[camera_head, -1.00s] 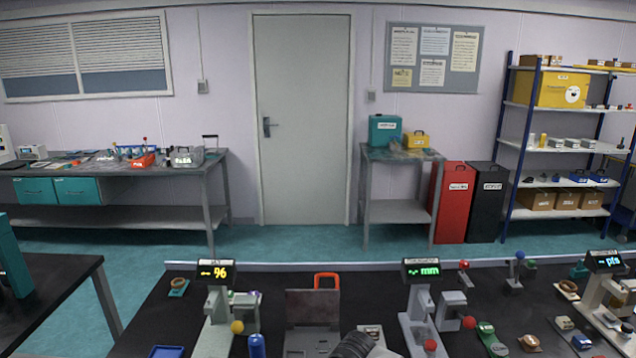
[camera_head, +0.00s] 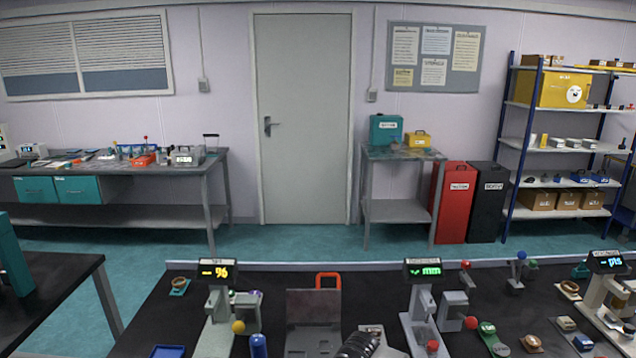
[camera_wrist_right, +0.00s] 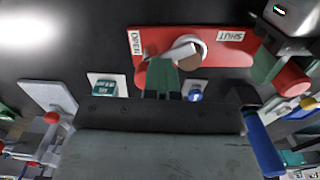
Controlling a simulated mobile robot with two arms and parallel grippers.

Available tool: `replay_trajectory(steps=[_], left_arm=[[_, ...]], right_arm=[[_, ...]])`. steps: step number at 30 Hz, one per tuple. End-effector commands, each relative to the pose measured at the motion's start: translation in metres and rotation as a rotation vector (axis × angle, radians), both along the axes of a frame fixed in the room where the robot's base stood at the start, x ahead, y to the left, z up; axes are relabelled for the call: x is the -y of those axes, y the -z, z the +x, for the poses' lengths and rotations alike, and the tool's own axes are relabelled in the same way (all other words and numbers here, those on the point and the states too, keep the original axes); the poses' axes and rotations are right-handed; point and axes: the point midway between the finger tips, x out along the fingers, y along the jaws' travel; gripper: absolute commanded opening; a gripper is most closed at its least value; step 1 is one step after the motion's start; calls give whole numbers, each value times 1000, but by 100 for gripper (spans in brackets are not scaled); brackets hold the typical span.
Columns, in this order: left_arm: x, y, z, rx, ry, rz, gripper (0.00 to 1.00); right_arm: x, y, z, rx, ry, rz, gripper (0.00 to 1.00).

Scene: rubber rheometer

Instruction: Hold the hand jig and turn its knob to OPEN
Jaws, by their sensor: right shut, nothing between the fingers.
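The hand jig shows in the right wrist view as a red plate (camera_wrist_right: 222,40) with an OPEN label at its left end and a SHUT label at its right. Its knob (camera_wrist_right: 184,49) sits between them, a pale bar over a brownish round part. The bar slants toward the OPEN side. My right gripper (camera_wrist_right: 163,65) is shut and empty, its green fingers just below the bar; touching or apart is unclear. A dark green finger-like part, apparently my left gripper (camera_wrist_right: 265,65), is at the plate's right end beside a red cylinder (camera_wrist_right: 290,82). Its jaw gap is hidden.
In the head view, the dark bench holds a % gauge (camera_head: 218,307), an mm gauge (camera_head: 420,310), a grey box-like fixture (camera_head: 313,308) and a blue cylinder (camera_head: 258,345). Small parts crowd the right side. A blue cylinder (camera_wrist_right: 264,140) is near my right gripper in the wrist view.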

Motion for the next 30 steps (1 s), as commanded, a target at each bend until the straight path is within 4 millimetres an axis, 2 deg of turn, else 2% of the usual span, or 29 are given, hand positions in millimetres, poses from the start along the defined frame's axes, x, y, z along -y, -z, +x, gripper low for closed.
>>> replay_trajectory(steps=[1,9,30], left_arm=[[-5,-3,2,10,-14,-7,6],[-8,-2,2,10,-20,-8,6],[-8,-1,2,9,-19,-7,6]], right_arm=[[14,13,-5,-24,14,-32,0],[23,12,-4,-24,16,-35,0],[29,13,-2,-20,14,-35,0]])
